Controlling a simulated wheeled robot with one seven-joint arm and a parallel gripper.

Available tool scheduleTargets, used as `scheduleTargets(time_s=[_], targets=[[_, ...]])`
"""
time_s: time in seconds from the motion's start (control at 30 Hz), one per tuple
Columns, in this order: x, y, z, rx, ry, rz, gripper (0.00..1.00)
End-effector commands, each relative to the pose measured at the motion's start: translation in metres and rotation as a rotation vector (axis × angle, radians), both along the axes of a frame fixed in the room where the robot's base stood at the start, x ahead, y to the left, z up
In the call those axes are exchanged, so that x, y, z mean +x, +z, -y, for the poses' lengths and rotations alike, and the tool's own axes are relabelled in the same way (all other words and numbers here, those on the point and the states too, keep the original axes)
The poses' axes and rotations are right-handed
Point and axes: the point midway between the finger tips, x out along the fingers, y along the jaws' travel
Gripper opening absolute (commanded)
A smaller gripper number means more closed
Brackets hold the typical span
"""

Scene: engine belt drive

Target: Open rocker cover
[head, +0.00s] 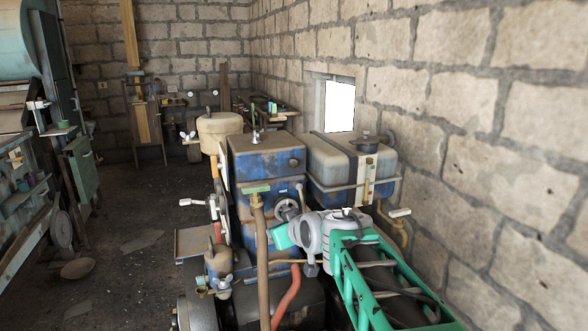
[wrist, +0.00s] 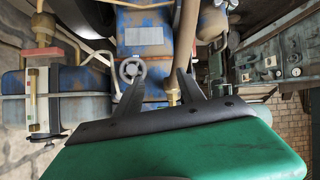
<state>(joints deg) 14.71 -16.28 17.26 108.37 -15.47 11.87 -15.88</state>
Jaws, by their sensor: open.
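The worn blue engine (head: 262,190) stands in the middle of the head view. It has a box-shaped blue top (head: 265,150) with a flat, rusty upper face. I cannot tell for certain which part is the rocker cover. A round grey handwheel (head: 287,209) sits on its near face, and it also shows in the wrist view (wrist: 132,70) by the left fingertip. My gripper (wrist: 159,78) is open, with its two black fingers spread and nothing between them. The fingers point at the blue engine face. In the head view my green arm hides part of the engine's lower right.
A grey-blue tank (head: 350,165) stands right of the engine, near the stone wall. A vertical brown pipe (head: 261,260) rises in front of the engine, close to the right finger in the wrist view. A beige pot (head: 219,132) is behind. The floor at left is mostly clear.

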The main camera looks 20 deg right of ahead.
Motion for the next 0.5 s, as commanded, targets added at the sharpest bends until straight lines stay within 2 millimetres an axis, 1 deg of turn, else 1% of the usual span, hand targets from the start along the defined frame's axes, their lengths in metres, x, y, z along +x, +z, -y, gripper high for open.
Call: scheduleTargets(time_s=[0.03,0.1,0.13,0.2,0.3,0.37,0.5], targets=[[0.038,0.012,0.027,-0.022,-0.003,0.119,0.46],[0.076,0.042,0.058,-0.061,0.0,0.292,0.46],[0.086,0.052,0.07,-0.076,-0.002,0.352,0.46],[0.101,0.071,0.09,-0.103,-0.008,0.458,0.46],[0.112,0.085,0.103,-0.122,-0.013,0.528,0.46],[0.118,0.089,0.103,-0.124,-0.013,0.535,0.46],[0.143,0.091,0.103,-0.124,-0.013,0.534,0.46]])
